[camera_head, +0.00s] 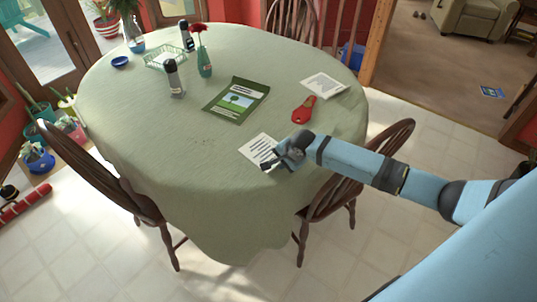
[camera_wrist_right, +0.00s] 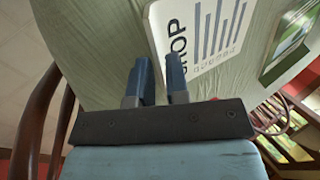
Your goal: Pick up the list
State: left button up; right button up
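The list is a white sheet (camera_head: 257,147) with dark lines of print, lying on the green-clothed table (camera_head: 190,135) near its front right edge. In the right wrist view the list (camera_wrist_right: 210,45) shows the letters "HOP" and several long bars. My right gripper (camera_head: 268,164) is at the list's near right side and hides part of it. In the right wrist view its fingers (camera_wrist_right: 160,65) stand apart, with their tips by the list's edge. The gap looks empty; whether the tips touch the sheet is unclear. My left gripper is not in view.
A green booklet (camera_head: 237,99), a red object (camera_head: 304,109) and another white sheet (camera_head: 322,84) lie behind the list. A dark canister (camera_head: 174,78), vase (camera_head: 204,66) and basket (camera_head: 166,58) stand farther back.

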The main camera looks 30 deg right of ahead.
jog(key=shift+x, duration=0.9)
jog(key=shift+r, duration=0.1)
grip_shut()
